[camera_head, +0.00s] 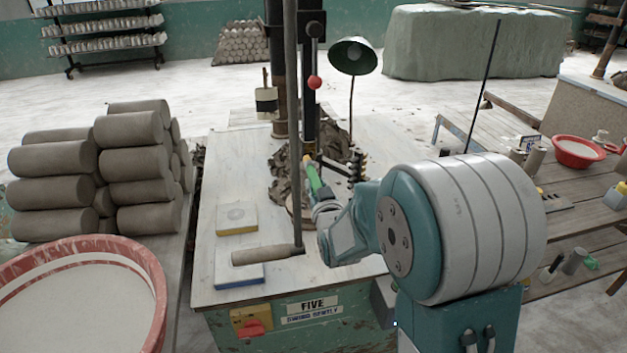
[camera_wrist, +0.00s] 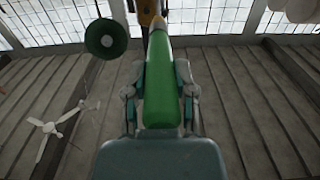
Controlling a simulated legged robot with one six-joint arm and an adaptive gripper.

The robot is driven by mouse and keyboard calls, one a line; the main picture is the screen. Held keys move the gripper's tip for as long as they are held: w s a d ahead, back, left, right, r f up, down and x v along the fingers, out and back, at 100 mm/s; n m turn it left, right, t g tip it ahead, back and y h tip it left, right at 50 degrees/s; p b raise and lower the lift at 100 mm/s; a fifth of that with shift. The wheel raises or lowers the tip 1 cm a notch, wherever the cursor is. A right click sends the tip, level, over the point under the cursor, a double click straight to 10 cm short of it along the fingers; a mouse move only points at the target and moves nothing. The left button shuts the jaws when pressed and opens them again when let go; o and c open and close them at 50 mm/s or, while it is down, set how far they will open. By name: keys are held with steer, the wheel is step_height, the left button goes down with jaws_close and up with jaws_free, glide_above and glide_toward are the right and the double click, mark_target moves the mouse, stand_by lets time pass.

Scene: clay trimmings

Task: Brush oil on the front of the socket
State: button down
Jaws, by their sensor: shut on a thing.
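My gripper (camera_wrist: 160,90) is shut on a green-handled brush (camera_wrist: 161,85). In the wrist view the green handle runs up between the two fingers, and its tan tip is at the top of the picture, close to a dark and yellow-brown part. In the head view the brush (camera_head: 313,178) points up and left from my gripper (camera_head: 322,205), toward the lower end of the black column (camera_head: 309,120) of the machine. I cannot tell which part is the socket, nor whether the brush tip touches anything.
The pale worktable (camera_head: 212,270) holds dark clay trimmings and two pads. A long upright lever with a wooden handle (camera_head: 262,255) stands left of my gripper. A green lamp (camera_head: 353,56) is behind. Clay cylinders (camera_head: 135,162) and a red-rimmed tub (camera_head: 150,262) are at left.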

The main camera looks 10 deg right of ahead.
steer(key=shift+s, duration=0.95)
steer(key=s, duration=0.2)
steer(key=shift+s, duration=0.4)
steer(key=shift+w, duration=0.15)
